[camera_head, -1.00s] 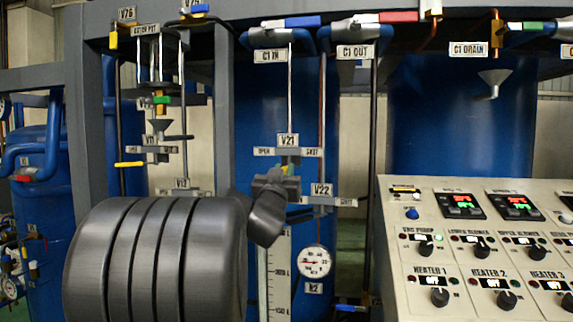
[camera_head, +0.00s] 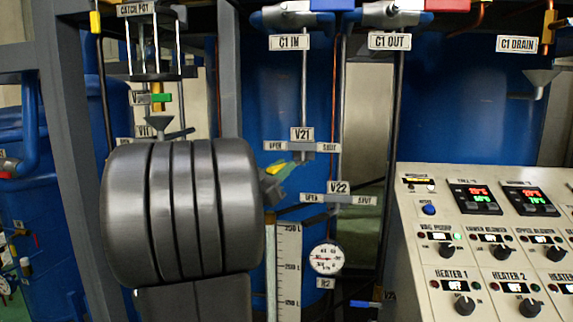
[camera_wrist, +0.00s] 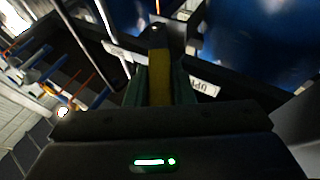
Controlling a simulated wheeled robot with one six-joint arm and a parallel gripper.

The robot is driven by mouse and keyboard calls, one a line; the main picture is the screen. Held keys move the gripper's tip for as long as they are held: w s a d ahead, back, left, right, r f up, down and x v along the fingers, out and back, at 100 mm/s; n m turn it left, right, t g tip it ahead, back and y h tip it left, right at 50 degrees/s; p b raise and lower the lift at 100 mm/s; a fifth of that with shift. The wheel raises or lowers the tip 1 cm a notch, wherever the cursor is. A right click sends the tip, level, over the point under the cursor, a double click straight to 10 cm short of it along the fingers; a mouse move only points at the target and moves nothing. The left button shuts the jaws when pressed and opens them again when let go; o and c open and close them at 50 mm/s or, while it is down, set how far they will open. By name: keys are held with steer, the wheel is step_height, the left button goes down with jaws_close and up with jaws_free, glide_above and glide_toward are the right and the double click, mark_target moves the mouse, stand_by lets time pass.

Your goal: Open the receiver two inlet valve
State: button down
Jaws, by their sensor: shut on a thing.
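A valve labelled V21 (camera_head: 302,134) has OPEN on the left of its plate and SHUT on the right. A valve labelled V22 (camera_head: 338,187) sits below it. A gauge marked R2 (camera_head: 326,258) hangs lower. My gripper (camera_head: 278,181) is shut on a yellow valve handle (camera_head: 275,170), just below the OPEN side of V21's plate. In the wrist view the yellow handle (camera_wrist: 159,77) stands between my fingers (camera_wrist: 159,88). Part of an OPEN label (camera_wrist: 205,88) shows beside it. My arm hides what lies left of the handle.
A control panel (camera_head: 490,265) with knobs and displays stands at the right. A grey frame post (camera_head: 62,130) rises at the left. A level scale (camera_head: 289,270) stands below the gripper.

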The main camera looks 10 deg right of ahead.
steer(key=shift+r, duration=0.15)
steer(key=c, duration=1.2)
jaws_free()
steer(key=shift+w, duration=0.1)
steer(key=shift+c, duration=0.2)
steer(key=shift+s+a+f, duration=0.2)
steer(key=shift+a+f, duration=0.1)
steer(key=shift+f, duration=0.05)
steer(key=b+v, duration=0.4)
steer(key=v, duration=0.9)
steer(key=shift+r, duration=0.1)
steer(key=p+x, duration=0.4)
steer(key=x, duration=1)
steer(key=shift+s+a, duration=0.1)
